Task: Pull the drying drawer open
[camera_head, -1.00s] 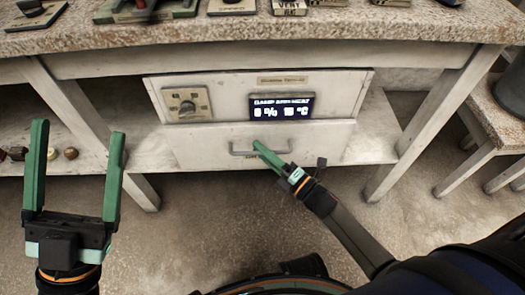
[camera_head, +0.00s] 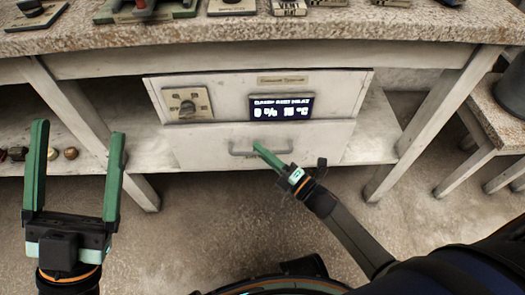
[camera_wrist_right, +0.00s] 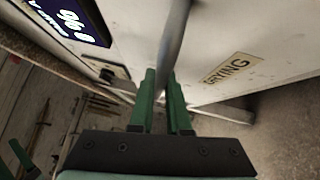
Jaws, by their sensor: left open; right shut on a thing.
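The drying drawer (camera_head: 200,147) is the pale lower front of the white cabinet under the bench. It looks flush with the panel above it. Its grey bar handle (camera_head: 240,153) runs across the middle; in the right wrist view the handle (camera_wrist_right: 175,40) runs down between the green fingers, beside a "DRYING" label (camera_wrist_right: 228,69). My left gripper (camera_head: 76,130) is open and empty, at the left, apart from the cabinet.
Above the drawer are a dial (camera_head: 187,104) and a lit display (camera_head: 281,107). The stone-topped bench (camera_head: 260,35) overhangs the cabinet, with bench legs (camera_head: 425,125) on both sides. A stool (camera_head: 490,105) stands at the right. The floor before the drawer is clear apart from my arm.

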